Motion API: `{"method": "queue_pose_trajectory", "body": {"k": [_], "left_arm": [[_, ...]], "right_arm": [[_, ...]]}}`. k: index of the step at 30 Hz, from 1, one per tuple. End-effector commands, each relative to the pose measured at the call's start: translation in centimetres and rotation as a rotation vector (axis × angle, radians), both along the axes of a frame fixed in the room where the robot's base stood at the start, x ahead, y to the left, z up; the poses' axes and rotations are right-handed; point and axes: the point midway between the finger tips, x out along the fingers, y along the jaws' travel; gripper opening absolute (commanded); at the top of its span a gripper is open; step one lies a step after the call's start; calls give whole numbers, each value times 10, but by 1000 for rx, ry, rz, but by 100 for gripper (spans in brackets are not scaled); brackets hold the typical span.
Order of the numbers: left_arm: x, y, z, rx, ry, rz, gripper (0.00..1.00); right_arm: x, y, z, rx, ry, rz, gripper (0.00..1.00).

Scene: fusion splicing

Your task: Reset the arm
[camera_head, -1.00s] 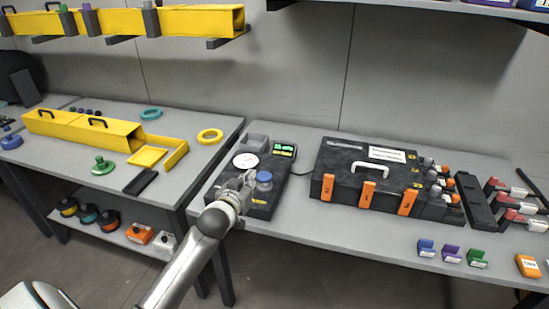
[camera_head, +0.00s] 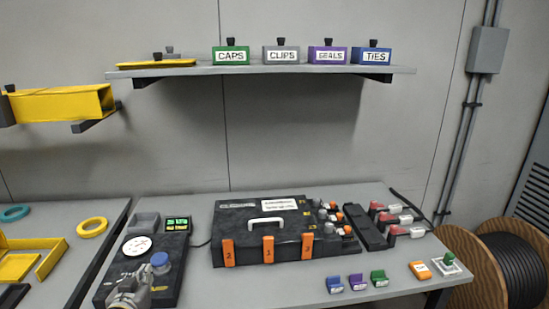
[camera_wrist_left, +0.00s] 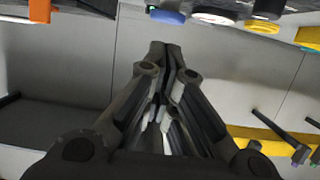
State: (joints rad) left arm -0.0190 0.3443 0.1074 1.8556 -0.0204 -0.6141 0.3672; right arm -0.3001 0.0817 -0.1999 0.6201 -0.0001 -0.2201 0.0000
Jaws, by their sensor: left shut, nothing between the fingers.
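My left gripper (camera_head: 128,293) shows at the bottom left of the head view, over the front part of a black device. It is shut and empty. In the left wrist view its dark fingers (camera_wrist_left: 166,55) meet at their tips with nothing between them. A blue-capped jar (camera_head: 160,261) stands on the device just right of and beyond the gripper; I cannot tell if they touch. The black device (camera_head: 176,255) also carries a white round dish (camera_head: 137,245) and a small green-lit display (camera_head: 178,224). My right gripper is not in view.
A black case (camera_head: 240,222) with orange latches stands mid-table. Blue, purple and green blocks (camera_head: 356,282) lie in front. An orange piece (camera_head: 420,270) is at right. A shelf (camera_head: 300,70) with labelled boxes hangs above. A cable reel (camera_head: 515,265) stands right. Bare tabletop (camera_head: 235,285) lies between device and blocks.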

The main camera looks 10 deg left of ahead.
Motion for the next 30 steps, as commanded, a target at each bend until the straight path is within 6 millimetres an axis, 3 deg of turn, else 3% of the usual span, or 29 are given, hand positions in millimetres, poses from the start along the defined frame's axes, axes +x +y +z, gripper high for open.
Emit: {"method": "queue_pose_trajectory", "body": {"k": [5, 9, 18, 25, 30], "left_arm": [[-70, -60, -62, 3, 264, -62, 0], [-145, -108, -98, 9, 502, -133, 0], [-258, -163, -117, 3, 812, -255, 0], [-326, -190, -113, -12, 983, -338, 0], [-317, -190, -146, -9, 998, -339, 0]], "right_arm": [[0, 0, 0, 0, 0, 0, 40], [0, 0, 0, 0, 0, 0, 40], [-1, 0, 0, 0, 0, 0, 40], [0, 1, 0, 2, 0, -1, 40], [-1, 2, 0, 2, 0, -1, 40]]}}
